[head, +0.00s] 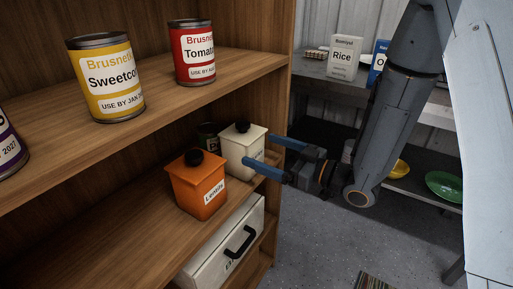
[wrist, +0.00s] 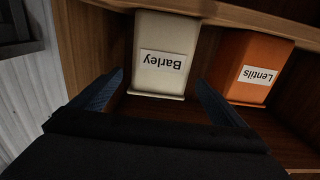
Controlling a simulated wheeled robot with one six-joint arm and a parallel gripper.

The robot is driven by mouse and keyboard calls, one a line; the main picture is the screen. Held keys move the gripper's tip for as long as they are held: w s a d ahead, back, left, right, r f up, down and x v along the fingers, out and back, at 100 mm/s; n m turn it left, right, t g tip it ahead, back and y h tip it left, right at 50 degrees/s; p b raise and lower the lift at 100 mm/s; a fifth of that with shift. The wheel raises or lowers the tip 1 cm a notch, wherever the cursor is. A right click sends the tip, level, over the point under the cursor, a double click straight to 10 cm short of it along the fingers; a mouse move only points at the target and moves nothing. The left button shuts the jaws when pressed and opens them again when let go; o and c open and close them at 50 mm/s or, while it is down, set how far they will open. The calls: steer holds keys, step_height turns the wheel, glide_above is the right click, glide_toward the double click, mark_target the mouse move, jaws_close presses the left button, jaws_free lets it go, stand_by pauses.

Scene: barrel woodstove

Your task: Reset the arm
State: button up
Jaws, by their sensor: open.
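My gripper (head: 260,155) is open, its two blue fingers reaching from the right into the shelf's lower compartment. In the head view the fingers are near the cream canister (head: 241,152) with a black knob. In the wrist view the cream canister, labelled Barley (wrist: 164,62), lies ahead between the open fingers (wrist: 160,90); I cannot tell whether they touch it. The orange Lentils canister (head: 198,188) stands beside it, to the left in the head view and to the right in the wrist view (wrist: 254,68).
The wooden shelf (head: 282,110) holds a yellow Sweetcorn can (head: 106,80) and a red Tomato can (head: 192,55) on its upper board. A dark can (head: 207,136) stands behind the canisters. A rice box (head: 345,57) and green bowl (head: 443,186) are right.

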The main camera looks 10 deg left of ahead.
steer(key=shift+d, duration=0.1)
steer(key=shift+s+d+r, duration=0.1)
steer(key=w+d+m+t+h+p, duration=0.1)
steer(key=d+m+h+p, duration=0.25)
steer(key=d+h, duration=0.5)
steer(key=w+d+m+h+p, duration=0.2)
steer(key=d+m+h, duration=0.25)
steer(key=d, duration=0.65)
steer(key=s+d+r+m+g+h+p, duration=0.1)
steer(key=s+d+r+m+g, duration=0.1)
steer(key=s, duration=0.9)
steer(key=s+d+r+m+g+h+p, duration=0.2)
steer(key=s+d+g, duration=0.3)
steer(key=s, duration=0.7)
steer(key=shift+s+m+g+h, duration=0.2)
steer(key=shift+m+g+h, duration=0.15)
steer(key=shift+m, duration=0.35)
